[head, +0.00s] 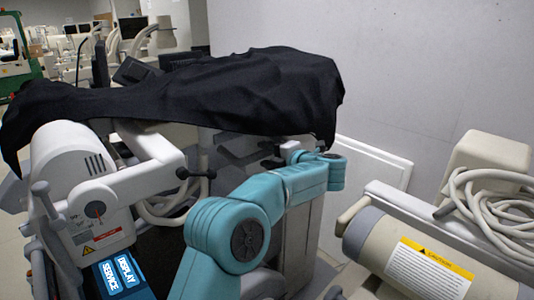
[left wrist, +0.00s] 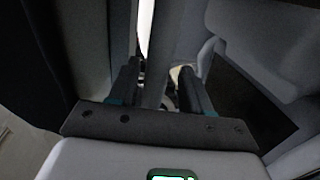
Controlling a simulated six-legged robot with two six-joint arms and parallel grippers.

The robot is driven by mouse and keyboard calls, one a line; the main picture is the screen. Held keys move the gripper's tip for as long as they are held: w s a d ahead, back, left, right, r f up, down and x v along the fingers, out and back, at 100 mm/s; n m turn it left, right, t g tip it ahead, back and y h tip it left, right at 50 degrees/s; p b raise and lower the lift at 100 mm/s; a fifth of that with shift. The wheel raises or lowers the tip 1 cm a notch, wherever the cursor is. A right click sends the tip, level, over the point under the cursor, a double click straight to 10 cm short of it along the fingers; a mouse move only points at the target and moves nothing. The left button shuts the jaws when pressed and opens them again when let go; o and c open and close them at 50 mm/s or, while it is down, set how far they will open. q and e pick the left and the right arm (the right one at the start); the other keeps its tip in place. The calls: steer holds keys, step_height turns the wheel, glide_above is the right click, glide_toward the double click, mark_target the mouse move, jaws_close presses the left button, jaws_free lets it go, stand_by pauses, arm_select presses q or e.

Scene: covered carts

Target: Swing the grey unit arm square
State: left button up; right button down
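A pale grey unit (head: 70,165) stands at the left of the head view, with a light jointed arm (head: 140,183) reaching right from it. A black cover (head: 215,95) drapes over the top and hides much behind it. My left gripper (head: 273,160) is at the end of the teal arm, partly hidden below the cover's edge. In the left wrist view its two dark fingers (left wrist: 162,80) stand apart, with a slanted grey bar (left wrist: 155,55) between them. I cannot tell which part this bar is, or whether the fingers touch it. My right gripper is not in view.
A cream cylinder with a caution label (head: 430,268) and coiled pale hoses (head: 490,205) fill the right. A grey wall (head: 430,80) closes the back. A blue display/service panel (head: 122,272) sits at lower left. Other equipment stands far back left.

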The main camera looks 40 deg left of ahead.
arm_select(q)
steer(key=shift+s+a, duration=0.1)
steer(key=shift+a, duration=0.4)
steer(key=shift+s+d+r, duration=0.1)
steer(key=shift+s+d, duration=0.05)
steer(key=shift+d, duration=0.25)
steer(key=b+v, duration=0.4)
steer(key=v, duration=1.1)
steer(key=shift+d, duration=0.3)
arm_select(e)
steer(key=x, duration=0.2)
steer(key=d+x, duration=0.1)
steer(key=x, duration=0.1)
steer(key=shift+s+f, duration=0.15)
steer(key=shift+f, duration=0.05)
arm_select(q)
steer(key=shift+a, duration=0.1)
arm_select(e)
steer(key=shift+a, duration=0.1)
